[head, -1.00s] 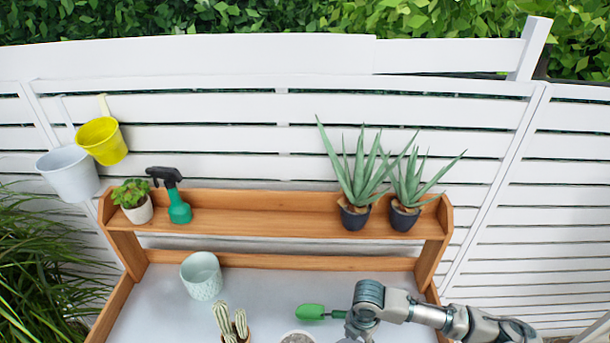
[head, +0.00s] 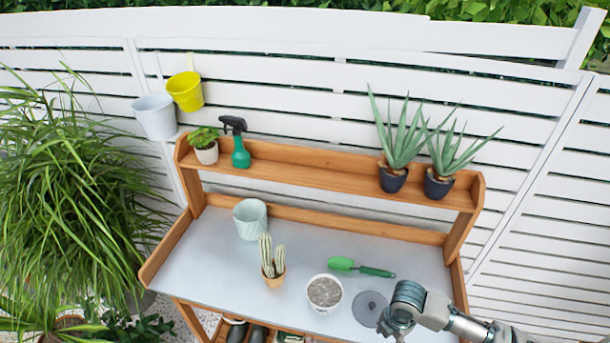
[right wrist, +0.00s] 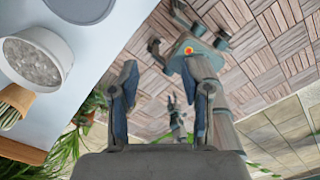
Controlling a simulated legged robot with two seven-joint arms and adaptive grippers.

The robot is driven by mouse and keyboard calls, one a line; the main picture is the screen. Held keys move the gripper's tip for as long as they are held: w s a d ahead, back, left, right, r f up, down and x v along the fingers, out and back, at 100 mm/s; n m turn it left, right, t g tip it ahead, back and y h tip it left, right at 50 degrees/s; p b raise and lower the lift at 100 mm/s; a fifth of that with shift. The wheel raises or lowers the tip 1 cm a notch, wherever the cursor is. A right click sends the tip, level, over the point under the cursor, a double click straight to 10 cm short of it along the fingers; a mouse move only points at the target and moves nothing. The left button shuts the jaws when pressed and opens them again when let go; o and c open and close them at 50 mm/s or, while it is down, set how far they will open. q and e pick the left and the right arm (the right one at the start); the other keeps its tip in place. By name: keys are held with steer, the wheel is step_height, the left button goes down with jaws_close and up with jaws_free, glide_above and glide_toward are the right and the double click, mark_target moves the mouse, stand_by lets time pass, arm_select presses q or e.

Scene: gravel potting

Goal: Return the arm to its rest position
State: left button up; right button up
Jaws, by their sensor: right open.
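My right gripper (head: 388,331) is at the front right of the potting bench (head: 185,262), overlapping the edge of a grey round disc (head: 369,309) in the head view. In the right wrist view the right gripper (right wrist: 164,80) is open, with nothing between its fingers, and paving lies behind it. A white pot of grey gravel (head: 324,291) stands left of the disc. A green trowel (head: 342,264) lies behind them. My left gripper does not show in the head view.
A small cactus (head: 273,270) and a pale green pot (head: 250,220) stand on the bench's left half. The shelf (head: 300,171) holds a spray bottle (head: 240,152), a small plant (head: 206,148) and two aloes (head: 393,179). The bench's back right is clear.

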steer(key=s+a+f+m+t+y, duration=0.2)
steer(key=a+f+m, duration=0.1)
steer(key=a+m, duration=0.25)
steer(key=s+a+f+m+t+y, duration=0.1)
steer(key=s+a+f+m+y, duration=0.2)
steer(key=a, duration=0.4)
steer(key=s+d+f+m+h, duration=0.55)
steer(key=s+d+m, duration=0.45)
steer(key=d+m, duration=0.3)
step_height(320, 180, down, 26)
steer(key=a+b, duration=0.2)
arm_select(q)
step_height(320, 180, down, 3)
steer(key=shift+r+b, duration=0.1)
steer(key=shift+b, duration=0.35)
arm_select(e)
steer(key=s+d+f+g, duration=0.1)
steer(key=s+d+f, duration=0.1)
steer(key=s+f, duration=0.7)
steer(key=s+d+f+g, duration=0.1)
steer(key=s+f, duration=0.9)
steer(key=shift+d, duration=0.35)
